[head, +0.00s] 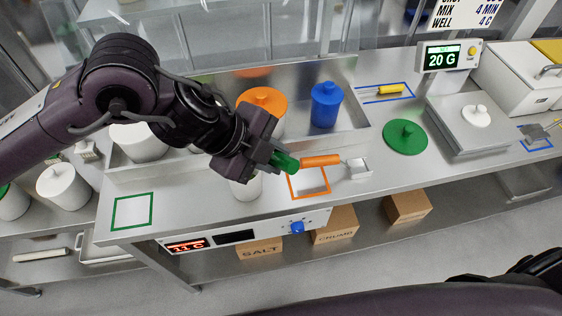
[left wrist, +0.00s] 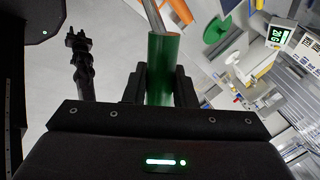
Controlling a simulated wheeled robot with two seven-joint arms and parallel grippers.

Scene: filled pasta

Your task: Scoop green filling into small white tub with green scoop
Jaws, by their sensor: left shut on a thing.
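My left gripper (head: 275,155) is shut on the green handle (head: 286,162) of the scoop, above the front of the counter. In the left wrist view the green handle (left wrist: 161,70) stands between the fingers, with its metal shaft (left wrist: 153,15) running out past the top edge. No green filling is visible. A dark jointed part, perhaps my right arm (left wrist: 82,65), shows in the left wrist view; its jaws are unclear.
An orange-handled scoop (head: 320,160) lies by an orange outline. An orange-lidded tub (head: 263,99) and a blue tub (head: 326,105) stand behind. A green lid (head: 405,137) lies to the right. A display (head: 447,57) reads 20 G. A green outline (head: 132,211) at left is empty.

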